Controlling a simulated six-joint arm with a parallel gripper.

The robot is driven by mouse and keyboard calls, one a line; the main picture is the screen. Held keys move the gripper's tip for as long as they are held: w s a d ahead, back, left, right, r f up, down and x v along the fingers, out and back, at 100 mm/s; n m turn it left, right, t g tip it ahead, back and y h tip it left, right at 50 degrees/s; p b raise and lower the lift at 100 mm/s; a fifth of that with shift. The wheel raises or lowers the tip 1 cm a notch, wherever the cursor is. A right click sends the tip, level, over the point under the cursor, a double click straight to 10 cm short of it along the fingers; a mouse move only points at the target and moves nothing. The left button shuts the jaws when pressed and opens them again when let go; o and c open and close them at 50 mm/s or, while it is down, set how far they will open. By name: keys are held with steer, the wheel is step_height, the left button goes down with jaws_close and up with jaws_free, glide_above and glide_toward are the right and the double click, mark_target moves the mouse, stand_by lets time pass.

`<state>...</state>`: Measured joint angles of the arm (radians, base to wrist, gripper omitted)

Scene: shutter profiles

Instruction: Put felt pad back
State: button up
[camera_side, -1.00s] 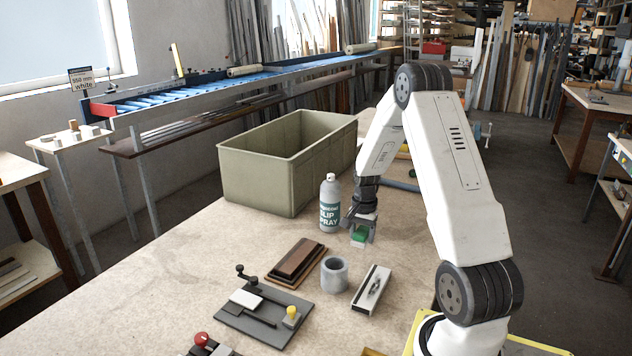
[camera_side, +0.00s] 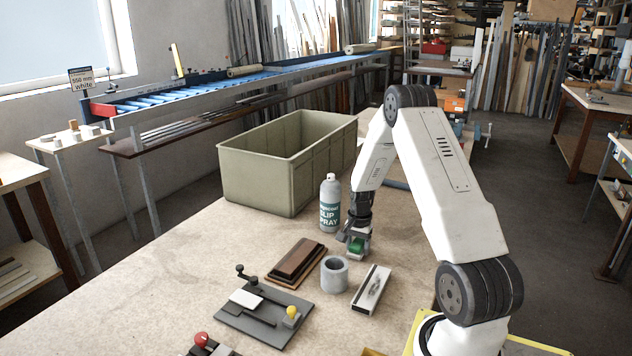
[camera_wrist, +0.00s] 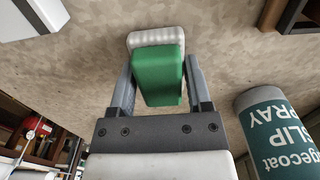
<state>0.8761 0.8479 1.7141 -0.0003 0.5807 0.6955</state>
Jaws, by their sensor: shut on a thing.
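My gripper (camera_side: 356,247) is shut on the felt pad (camera_wrist: 160,72), a green block with a white ribbed layer on its far end in the wrist view. The green part (camera_side: 356,244) shows between the fingers in the side view. The pad is held low over the bench, just right of the spray can. From the side I cannot tell whether its underside touches the bench. In the wrist view both grey fingers flank the green block.
The spray can (camera_side: 330,203) stands close left of my gripper. A grey cup (camera_side: 334,274), a narrow pale box (camera_side: 371,290), a dark wooden block (camera_side: 297,260) and a grey plate fixture (camera_side: 262,318) are nearer the camera. A green crate (camera_side: 262,178) stands behind.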

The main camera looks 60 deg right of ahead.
mark_target(358, 242)
steer(key=shift+f, duration=0.2)
steer(key=o, duration=1.1)
steer(key=shift+r, duration=0.2)
step_height(358, 242, up, 12)
stand_by(0.6)
